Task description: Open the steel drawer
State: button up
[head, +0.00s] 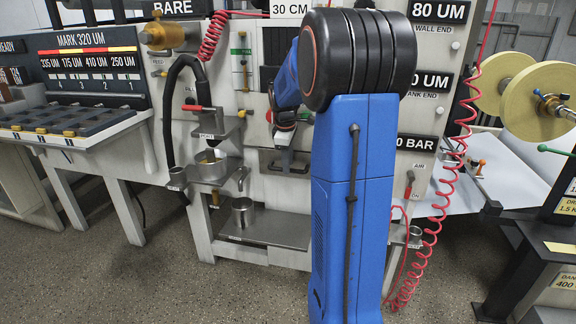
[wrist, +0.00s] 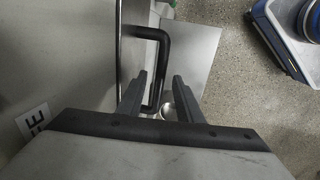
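The steel drawer (head: 266,158) is a small panel in the front of the pale machine, left of my blue arm in the head view, and looks shut. Its dark bar handle (wrist: 164,58) shows at the upper middle of the wrist view. My gripper (wrist: 156,88) is open, its two dark fingers apart and pointing toward the handle. The handle's lower part shows in the gap between the fingers. I cannot tell whether either finger touches it. In the head view my arm partly covers the drawer and the gripper's tips are hard to make out.
A steel shelf (head: 262,229) with a metal cup (head: 243,212) sits low below the drawer. A steel pot (head: 208,166) and a black hose (head: 169,120) are to the left. A coiled red hose (head: 437,217) hangs to the right. Speckled floor (head: 165,270) in front is clear.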

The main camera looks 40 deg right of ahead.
jog(key=shift+d+f, duration=0.1)
jog(key=shift+f, duration=0.45)
grip_shut()
